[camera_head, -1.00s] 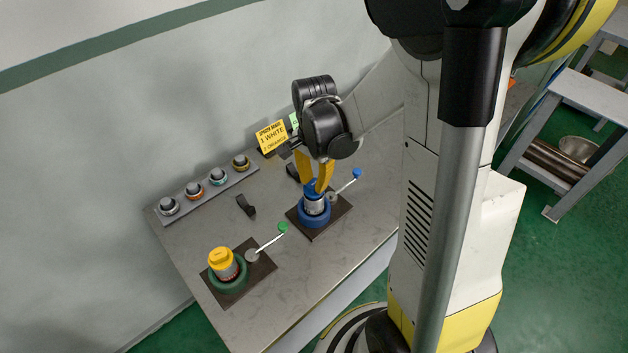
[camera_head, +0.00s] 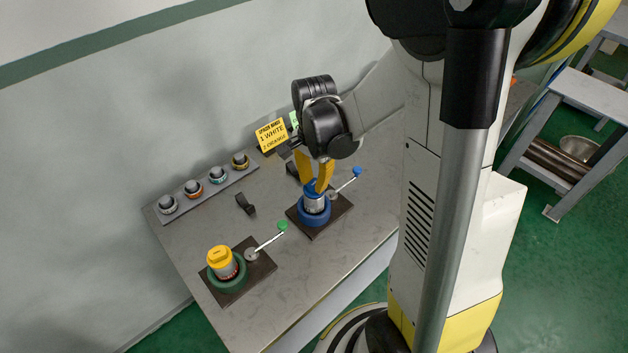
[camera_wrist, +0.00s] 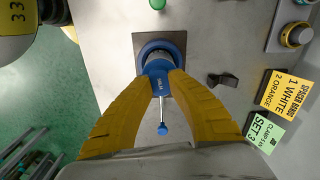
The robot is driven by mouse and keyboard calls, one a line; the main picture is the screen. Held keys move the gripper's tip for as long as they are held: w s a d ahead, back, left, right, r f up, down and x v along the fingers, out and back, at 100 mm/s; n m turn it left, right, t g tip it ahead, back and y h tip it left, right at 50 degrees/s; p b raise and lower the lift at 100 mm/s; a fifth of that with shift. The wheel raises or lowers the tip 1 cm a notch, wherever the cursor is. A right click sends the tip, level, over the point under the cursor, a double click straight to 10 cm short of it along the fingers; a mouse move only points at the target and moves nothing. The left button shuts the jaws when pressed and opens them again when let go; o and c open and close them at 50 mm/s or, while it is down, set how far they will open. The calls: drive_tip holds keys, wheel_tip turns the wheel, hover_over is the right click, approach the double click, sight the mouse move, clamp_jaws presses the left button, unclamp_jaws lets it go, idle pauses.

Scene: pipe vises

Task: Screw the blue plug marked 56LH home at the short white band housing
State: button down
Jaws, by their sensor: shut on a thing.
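The blue plug (camera_wrist: 157,68) shows in the wrist view between the yellow fingertips of my gripper (camera_wrist: 159,75), which is shut on it. Small markings on the plug are too small to read surely. In the head view the plug (camera_head: 314,187) sits on top of a silver housing (camera_head: 314,202) held upright in the blue round vise (camera_head: 315,217). My gripper (camera_head: 318,180) comes down on it from above. The band on this housing is mostly hidden by the fingers and plug. The vise's lever with a blue knob (camera_head: 357,170) points to the upper right.
A yellow-capped housing (camera_head: 222,262) stands in a green vise (camera_head: 228,280) with a green-knobbed lever (camera_head: 282,226). Several knobs sit on a grey rail (camera_head: 206,192) by the wall. A yellow sign (camera_wrist: 284,92) reads "1 WHITE, 2 ORANGE"; a green card (camera_wrist: 265,133) reads "SET 3". A black clip (camera_head: 245,204) lies between.

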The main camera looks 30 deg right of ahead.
sight(314, 183)
drive_tip(key=shift+f, duration=0.15)
drive_tip(key=c, duration=1.3)
unclamp_jaws()
wheel_tip(314, 183, up, 12)
drive_tip(key=shift+r, duration=0.1)
drive_tip(key=s+a+r+n+t, duration=0.1)
drive_tip(key=s+a+n+t, duration=0.1)
drive_tip(key=s+a+n, duration=0.1)
drive_tip(key=s+a+r+n+t, duration=0.1)
drive_tip(key=s+a+n+t, duration=0.1)
drive_tip(key=n, duration=0.4)
drive_tip(key=s+a+r+n+t, duration=0.1)
drive_tip(key=s+a+n+t, duration=0.2)
drive_tip(key=s+a+n, duration=0.1)
drive_tip(key=shift+n+b, duration=0.35)
drive_tip(key=shift+n, duration=0.15)
